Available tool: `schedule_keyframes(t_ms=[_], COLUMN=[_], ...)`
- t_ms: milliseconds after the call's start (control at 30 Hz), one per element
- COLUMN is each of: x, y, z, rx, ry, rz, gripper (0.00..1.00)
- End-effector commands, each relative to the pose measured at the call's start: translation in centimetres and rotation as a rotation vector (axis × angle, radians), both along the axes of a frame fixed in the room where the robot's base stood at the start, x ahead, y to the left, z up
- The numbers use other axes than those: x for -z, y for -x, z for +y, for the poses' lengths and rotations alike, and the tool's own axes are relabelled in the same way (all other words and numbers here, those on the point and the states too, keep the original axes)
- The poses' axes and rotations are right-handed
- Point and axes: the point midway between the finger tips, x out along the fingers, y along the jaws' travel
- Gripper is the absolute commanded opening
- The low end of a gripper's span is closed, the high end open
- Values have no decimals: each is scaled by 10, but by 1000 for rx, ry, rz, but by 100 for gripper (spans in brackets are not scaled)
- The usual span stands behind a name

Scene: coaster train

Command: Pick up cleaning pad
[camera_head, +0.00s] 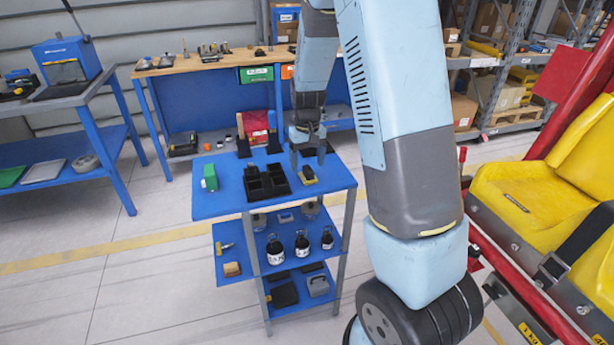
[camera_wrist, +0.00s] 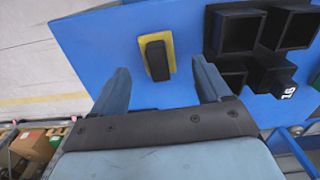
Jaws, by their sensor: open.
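The cleaning pad, a yellow pad with a black block-like grip on top, lies flat on the blue top shelf of the cart. In the head view the pad (camera_head: 310,176) is near the right part of the shelf, just right of the black bins. In the wrist view the pad (camera_wrist: 171,48) lies ahead of the fingertips, roughly centred between them. My gripper (camera_head: 308,158) is above the cart top by the pad. It is open and empty, with both fingers apart in the wrist view (camera_wrist: 162,78). It does not appear to touch the pad.
Black open bins (camera_head: 265,184) stand close beside the pad; they also show in the wrist view (camera_wrist: 232,75). Black bottles (camera_head: 302,244) stand on the lower shelf. A yellow seat (camera_head: 520,195) is at right.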

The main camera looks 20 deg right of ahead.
Motion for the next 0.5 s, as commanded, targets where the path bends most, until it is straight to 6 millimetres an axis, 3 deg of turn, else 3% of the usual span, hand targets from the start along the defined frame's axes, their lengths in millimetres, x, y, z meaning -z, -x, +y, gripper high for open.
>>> schedule_keyframes(t_ms=[233,500], x=[33,39], y=[0,0], z=[-2,-2], rx=[0,-2], ry=[0,0], rz=[3,1], gripper=[77,77])
